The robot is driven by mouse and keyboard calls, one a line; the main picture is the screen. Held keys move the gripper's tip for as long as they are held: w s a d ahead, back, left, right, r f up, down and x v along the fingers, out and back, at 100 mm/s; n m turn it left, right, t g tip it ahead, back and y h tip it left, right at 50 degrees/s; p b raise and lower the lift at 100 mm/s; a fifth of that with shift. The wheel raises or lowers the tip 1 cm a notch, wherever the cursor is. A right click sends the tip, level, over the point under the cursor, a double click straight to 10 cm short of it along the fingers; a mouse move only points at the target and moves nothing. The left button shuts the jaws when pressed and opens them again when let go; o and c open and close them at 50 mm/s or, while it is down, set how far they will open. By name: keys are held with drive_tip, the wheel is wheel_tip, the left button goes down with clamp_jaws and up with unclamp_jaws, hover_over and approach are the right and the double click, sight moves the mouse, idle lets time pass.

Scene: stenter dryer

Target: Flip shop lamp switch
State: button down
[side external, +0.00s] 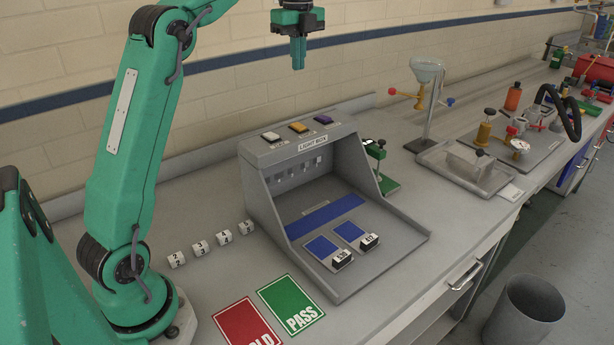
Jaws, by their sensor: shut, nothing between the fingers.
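A grey light box (262,160) stands on the bench, with "LIGHT BOX" written on its top front edge. On its top are three switches in a row: a white one (271,136), an orange one (298,127) and a blue one (323,119). The small labels by them are too small to read, so I cannot tell which is the shop lamp switch. My gripper (298,66) points down above the box, higher than the switches and apart from them. Its fingers are shut and empty.
Blue swatches with black-and-white tags (342,259) lie in the box. White numbered cubes (199,248) stand left of it. Red (246,325) and green PASS (290,305) cards lie in front. A funnel stand (432,105) and tray (465,169) stand to the right. The wall is behind.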

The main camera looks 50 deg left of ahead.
sight(302, 127)
drive_tip(key=shift+w+d, duration=0.15)
drive_tip(key=shift+d, duration=0.3)
drive_tip(key=shift+f, duration=0.1)
drive_tip(key=shift+f, duration=6.9)
